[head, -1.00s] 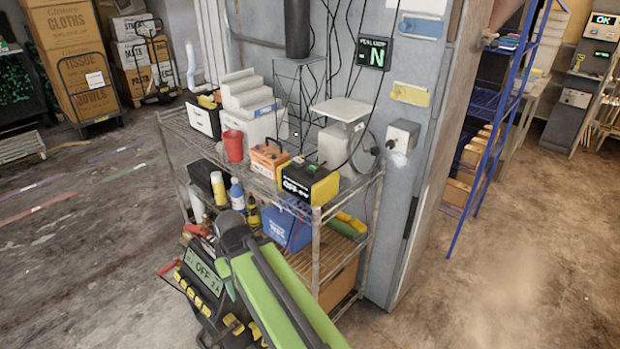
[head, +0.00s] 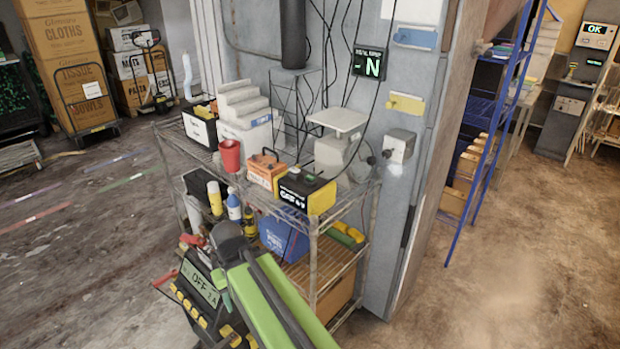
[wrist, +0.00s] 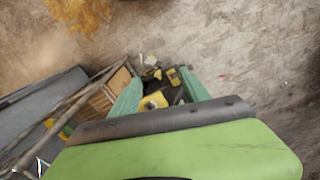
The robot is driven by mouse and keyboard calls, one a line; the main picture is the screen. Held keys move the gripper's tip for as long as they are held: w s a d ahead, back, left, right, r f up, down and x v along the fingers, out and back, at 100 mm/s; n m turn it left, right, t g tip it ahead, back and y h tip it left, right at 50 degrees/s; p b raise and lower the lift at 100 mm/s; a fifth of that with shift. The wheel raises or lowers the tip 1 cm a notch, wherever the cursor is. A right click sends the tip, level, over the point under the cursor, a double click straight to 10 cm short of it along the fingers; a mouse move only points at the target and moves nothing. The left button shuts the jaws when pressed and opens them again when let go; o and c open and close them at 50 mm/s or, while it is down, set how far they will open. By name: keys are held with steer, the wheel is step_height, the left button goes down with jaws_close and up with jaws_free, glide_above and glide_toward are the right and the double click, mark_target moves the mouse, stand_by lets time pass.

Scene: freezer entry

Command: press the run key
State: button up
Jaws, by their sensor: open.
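A dark charger-like unit (head: 198,312) with a lit display reading "OFF" and a row of yellow keys stands at the lower left in the head view, partly behind my arm. I cannot tell which key is the run key; no label is legible. My gripper shows in the wrist view (wrist: 160,76) as two teal fingers, spread apart with nothing held. A yellow-and-black part (wrist: 154,101) shows between and beyond them; I cannot tell whether they touch it. In the head view only a bit of teal finger shows, beside the display.
A wire shelf (head: 330,205) stands just behind, holding a yellow-and-black box (head: 307,193), an orange box (head: 267,171), a red cup (head: 230,156) and a scale (head: 340,120). A wall panel (head: 370,64) shows "N". Open floor (head: 500,290) lies to the right.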

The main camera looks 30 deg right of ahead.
jaws_close()
stand_by(1.5)
